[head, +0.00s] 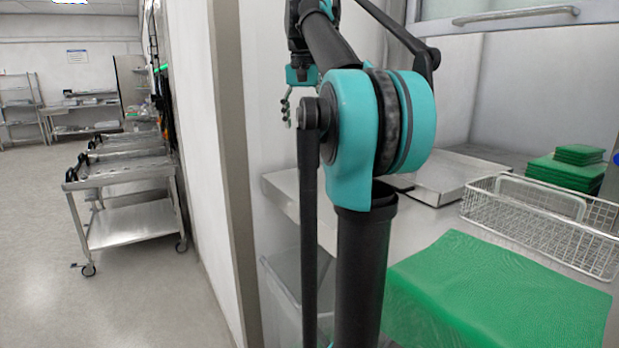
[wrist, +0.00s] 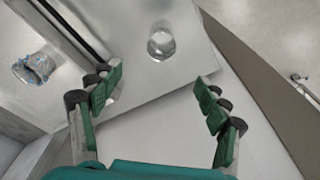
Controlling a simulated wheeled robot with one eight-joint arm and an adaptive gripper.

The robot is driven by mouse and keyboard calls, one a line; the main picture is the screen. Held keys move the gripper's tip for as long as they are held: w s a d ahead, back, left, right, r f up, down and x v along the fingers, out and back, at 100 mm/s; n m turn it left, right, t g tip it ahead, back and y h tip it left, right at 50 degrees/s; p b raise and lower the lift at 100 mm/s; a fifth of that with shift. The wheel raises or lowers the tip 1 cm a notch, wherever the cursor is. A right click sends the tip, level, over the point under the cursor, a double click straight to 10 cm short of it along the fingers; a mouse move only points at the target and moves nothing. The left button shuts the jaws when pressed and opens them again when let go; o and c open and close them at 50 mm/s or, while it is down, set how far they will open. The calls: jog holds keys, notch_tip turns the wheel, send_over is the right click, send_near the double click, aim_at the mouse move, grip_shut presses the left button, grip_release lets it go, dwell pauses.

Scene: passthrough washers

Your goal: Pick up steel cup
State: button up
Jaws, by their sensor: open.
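A small round shiny metal cup (wrist: 161,43), which looks like the steel cup, stands on a steel counter (wrist: 140,75) near its edge in the wrist view. My gripper (wrist: 158,88) is open, its green-padded fingers spread wide on either side below the cup in the picture. Nothing is between the fingers, and the cup lies beyond the fingertips. In the head view, part of my gripper (head: 287,108) shows beside the wall behind my arm. I cannot make out the cup in the head view.
A clear container with bluish contents (wrist: 35,67) is at the left of the wrist view, past a dark metal rail. In the head view, a wire basket (head: 545,222), a green cloth (head: 495,295) and stacked green cloths (head: 565,172) are at the right. A steel cart (head: 125,177) stands left.

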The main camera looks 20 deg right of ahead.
send_near(307, 172)
jog(key=w+f, duration=0.1)
jog(key=w+d+f, duration=0.1)
jog(key=f, duration=0.1)
jog(key=w+f, duration=0.1)
jog(key=f, duration=0.1)
jog(key=shift+w+d+f, duration=0.2)
jog(key=shift+w+d, duration=0.1)
jog(key=shift+d, duration=0.1)
jog(key=shift+w+f, duration=0.15)
jog(key=shift+f, duration=1.25)
jog(key=shift+w+f, duration=0.1)
jog(key=shift+f, duration=1.3)
jog(key=shift+c, duration=0.4)
jog(key=c, duration=1.2)
